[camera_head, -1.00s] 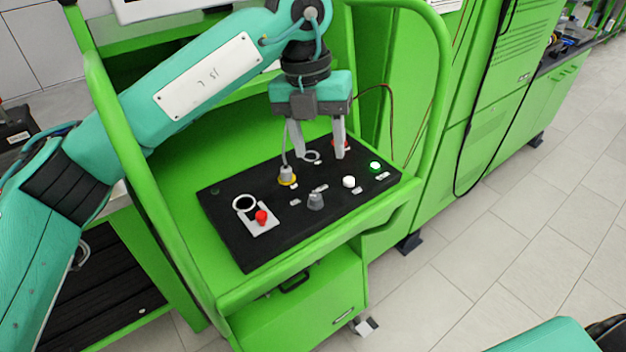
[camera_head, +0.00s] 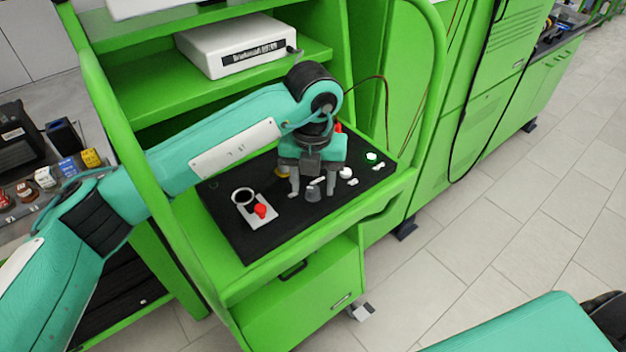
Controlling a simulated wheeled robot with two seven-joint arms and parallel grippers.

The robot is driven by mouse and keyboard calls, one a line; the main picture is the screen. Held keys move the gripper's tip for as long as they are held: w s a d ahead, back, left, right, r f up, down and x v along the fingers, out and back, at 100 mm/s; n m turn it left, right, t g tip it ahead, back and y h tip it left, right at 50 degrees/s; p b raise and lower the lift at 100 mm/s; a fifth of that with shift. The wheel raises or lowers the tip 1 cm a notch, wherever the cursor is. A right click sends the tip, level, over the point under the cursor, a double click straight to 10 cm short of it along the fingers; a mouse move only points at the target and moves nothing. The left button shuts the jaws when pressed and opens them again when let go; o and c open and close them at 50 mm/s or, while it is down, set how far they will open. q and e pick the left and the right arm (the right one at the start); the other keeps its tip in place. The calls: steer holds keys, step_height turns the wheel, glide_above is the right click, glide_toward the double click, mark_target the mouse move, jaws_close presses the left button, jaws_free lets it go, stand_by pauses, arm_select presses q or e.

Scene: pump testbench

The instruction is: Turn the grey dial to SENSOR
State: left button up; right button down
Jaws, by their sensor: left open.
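The grey dial (camera_head: 313,193) stands on the black control panel (camera_head: 243,234) of the green testbench. My left gripper (camera_head: 312,192) points down over the panel with its jaws open. One finger shows to the left of the dial and the other to its right, close to it. I cannot tell whether either finger touches the dial. The lettering around the dial is too small to read. My right gripper is not in view; only a part of my right arm shows at the lower right.
On the panel, a red button (camera_head: 260,211) lies left of the dial, and a white knob (camera_head: 346,173) and a lit green button (camera_head: 371,156) lie to its right. A green frame rail (camera_head: 439,75) borders the bench. A white device (camera_head: 240,48) sits on the shelf above.

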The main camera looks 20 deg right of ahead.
arm_select(q)
steer(key=shift+f, duration=0.45)
steer(key=c, duration=1)
steer(key=shift+o, duration=0.2)
